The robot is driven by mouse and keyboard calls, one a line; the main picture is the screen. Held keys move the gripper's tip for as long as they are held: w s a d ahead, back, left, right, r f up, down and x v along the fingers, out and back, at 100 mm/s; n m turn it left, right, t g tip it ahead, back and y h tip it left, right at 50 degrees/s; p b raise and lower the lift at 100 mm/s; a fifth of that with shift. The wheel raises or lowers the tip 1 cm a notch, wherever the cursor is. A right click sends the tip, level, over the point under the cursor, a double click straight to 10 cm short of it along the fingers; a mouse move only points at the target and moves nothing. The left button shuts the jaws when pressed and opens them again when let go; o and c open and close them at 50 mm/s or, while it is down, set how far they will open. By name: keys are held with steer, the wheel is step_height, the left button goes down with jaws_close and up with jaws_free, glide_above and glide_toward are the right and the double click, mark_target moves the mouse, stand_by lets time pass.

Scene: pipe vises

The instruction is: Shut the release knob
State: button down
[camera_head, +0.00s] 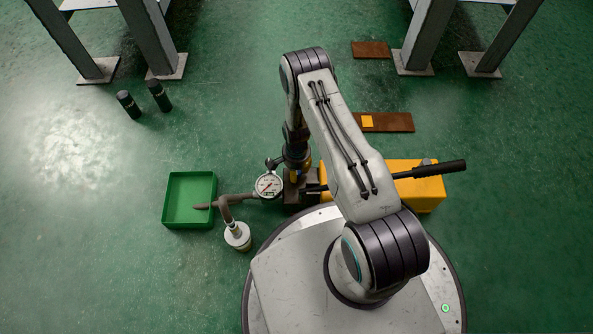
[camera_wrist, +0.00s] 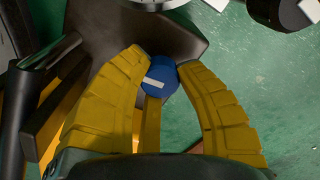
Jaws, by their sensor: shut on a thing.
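The release knob (camera_wrist: 160,79) is a small blue cap with a white stripe, and it shows in the wrist view. My gripper (camera_wrist: 162,62) has its yellow ribbed fingers closed on it from both sides. In the head view my gripper (camera_head: 294,176) points down at the dark block at the left end of the yellow pump (camera_head: 420,191), beside the round gauge (camera_head: 268,185). The knob is hidden there behind my arm. The stripe lies slightly tilted in the wrist view. I cannot tell from it whether the valve is open or shut.
A black-gripped lever (camera_head: 435,170) sticks out right over the pump. Left of the gauge are a pipe with a silver cylinder (camera_head: 237,236) and a green tray (camera_head: 166,201). Two black bottles (camera_head: 159,95) and rusty plates (camera_head: 393,122) lie farther back. Open floor surrounds them.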

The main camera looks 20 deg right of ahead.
steer(key=shift+m, duration=0.5)
steer(key=c, duration=0.8)
jaws_free()
step_height(320, 180, up, 12)
steer(key=shift+f, duration=0.1)
stand_by(0.7)
